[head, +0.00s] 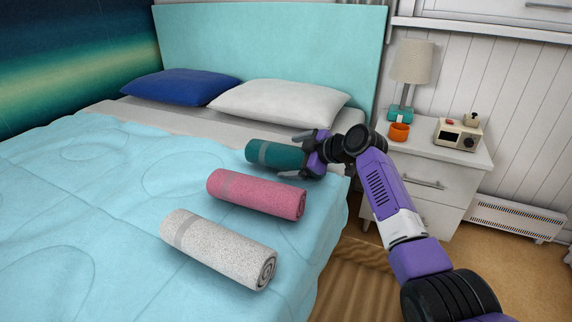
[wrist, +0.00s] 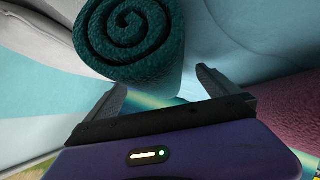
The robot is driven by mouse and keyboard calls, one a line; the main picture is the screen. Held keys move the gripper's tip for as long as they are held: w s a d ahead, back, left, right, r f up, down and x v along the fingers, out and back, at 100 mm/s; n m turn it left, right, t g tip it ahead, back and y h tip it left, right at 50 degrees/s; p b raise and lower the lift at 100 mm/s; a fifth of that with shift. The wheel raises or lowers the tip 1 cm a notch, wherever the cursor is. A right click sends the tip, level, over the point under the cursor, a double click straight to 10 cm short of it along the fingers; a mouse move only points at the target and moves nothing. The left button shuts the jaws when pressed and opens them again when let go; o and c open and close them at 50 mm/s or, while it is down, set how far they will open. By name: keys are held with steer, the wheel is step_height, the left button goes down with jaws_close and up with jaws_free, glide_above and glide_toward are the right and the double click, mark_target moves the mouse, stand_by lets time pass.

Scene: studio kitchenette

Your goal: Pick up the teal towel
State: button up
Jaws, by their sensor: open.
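The teal towel (head: 272,155) is rolled up with a grey band and lies on the bed, the farthest of three rolled towels. Its spiral end (wrist: 130,28) faces me in the wrist view. My gripper (head: 304,155) is at the towel's right end, with its fingers spread. In the wrist view my gripper (wrist: 160,90) has its two fingers apart, with the towel end showing beyond and between them. I cannot tell whether a finger touches the towel.
A pink towel (head: 255,194) lies close in front, and a speckled white towel (head: 215,248) lies nearer. Pillows, one blue (head: 180,87) and one white (head: 277,103), are behind. A nightstand (head: 440,165) with a lamp (head: 412,65), an orange mug (head: 399,132) and a radio (head: 457,134) stands right.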

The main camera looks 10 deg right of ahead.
steer(key=shift+w+a+f, duration=0.3)
steer(key=shift+w, duration=0.1)
steer(key=shift+c, duration=0.4)
steer(key=c, duration=1.4)
steer(key=shift+r, duration=0.1)
steer(key=shift+c, duration=0.2)
steer(key=shift+r, duration=0.1)
